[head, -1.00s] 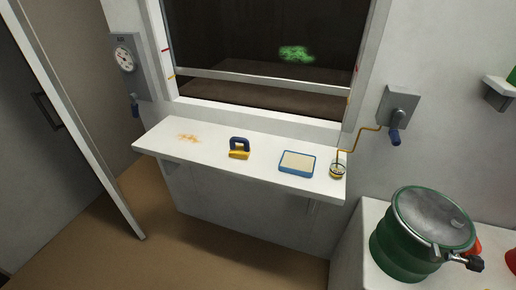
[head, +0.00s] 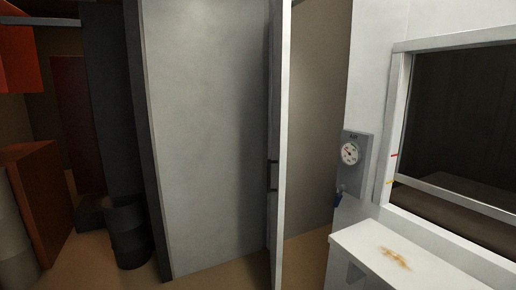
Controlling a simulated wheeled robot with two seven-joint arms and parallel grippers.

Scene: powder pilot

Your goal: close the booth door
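The booth door (head: 281,140) stands in the middle of the head view, seen nearly edge-on as a tall pale strip. A dark handle (head: 272,175) shows at its left side, about halfway up. Between the door and the white booth wall on the right is a gap with a beige surface and brown floor behind it, so the door looks open. The door's hinge is not clear from here. Neither of my grippers is in view.
A large grey panel (head: 205,130) stands left of the door. A dark drum (head: 128,235) and orange boxes (head: 40,195) are further left. A gauge box (head: 352,160), a window frame (head: 402,130) and a white shelf (head: 365,262) with an orange-brown stain are on the right.

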